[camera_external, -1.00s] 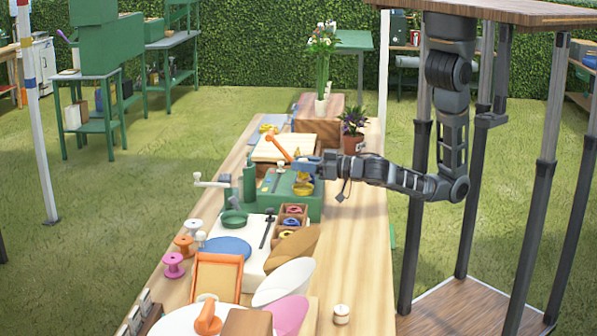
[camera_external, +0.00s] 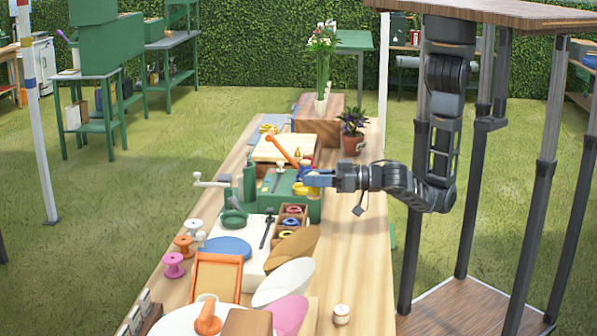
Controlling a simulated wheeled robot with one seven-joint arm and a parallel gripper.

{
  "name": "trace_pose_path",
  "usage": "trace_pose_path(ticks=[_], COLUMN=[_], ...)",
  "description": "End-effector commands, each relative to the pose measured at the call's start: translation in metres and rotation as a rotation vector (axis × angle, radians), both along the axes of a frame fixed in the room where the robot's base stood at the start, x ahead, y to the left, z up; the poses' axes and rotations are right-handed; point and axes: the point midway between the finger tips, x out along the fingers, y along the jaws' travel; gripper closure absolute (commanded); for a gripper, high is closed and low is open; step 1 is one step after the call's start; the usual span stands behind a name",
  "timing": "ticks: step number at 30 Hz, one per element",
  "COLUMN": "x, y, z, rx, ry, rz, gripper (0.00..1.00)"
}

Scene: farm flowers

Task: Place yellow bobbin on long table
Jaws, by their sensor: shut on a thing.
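My gripper (camera_external: 310,178) is at the right side of a green hand-cranked machine (camera_external: 250,190) on the long wooden table (camera_external: 350,250). It is shut on the yellow bobbin (camera_external: 304,172), a small yellow shape at its blue fingertips. The fingers partly hide the bobbin, so its exact tilt cannot be told. The gripper is close above the machine's right part. Whether the bobbin touches the machine cannot be told.
An orange lever (camera_external: 283,150) rises just behind my gripper. A wooden box of coloured bobbins (camera_external: 290,222) stands in front. A potted purple flower (camera_external: 353,128) stands behind. Pink, orange and white spools (camera_external: 174,265) line the left edge. The table's right strip is mostly clear.

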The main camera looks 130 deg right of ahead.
Motion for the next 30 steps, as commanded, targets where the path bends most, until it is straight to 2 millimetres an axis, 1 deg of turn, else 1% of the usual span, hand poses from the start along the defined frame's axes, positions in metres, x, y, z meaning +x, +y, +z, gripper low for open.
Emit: trace_pose_path(ticks=[1,3,6,9,13,20,23,30], x=[0.007,0.013,0.017,0.019,0.019,0.022,0.027,0.045], y=[0.024,0.052,0.084,0.105,0.12,0.129,0.144,0.191], z=[-0.008,-0.014,-0.021,-0.025,-0.028,-0.032,-0.041,-0.071], rx=[0.003,0.007,0.013,0.017,0.02,0.02,0.019,0.019], ry=[-0.002,-0.012,-0.021,-0.028,-0.034,-0.035,-0.033,-0.033], rz=[0.038,0.077,0.12,0.149,0.169,0.173,0.175,0.175], gripper=[1.0,1.0,1.0,1.0,1.0,1.0,1.0,1.0])
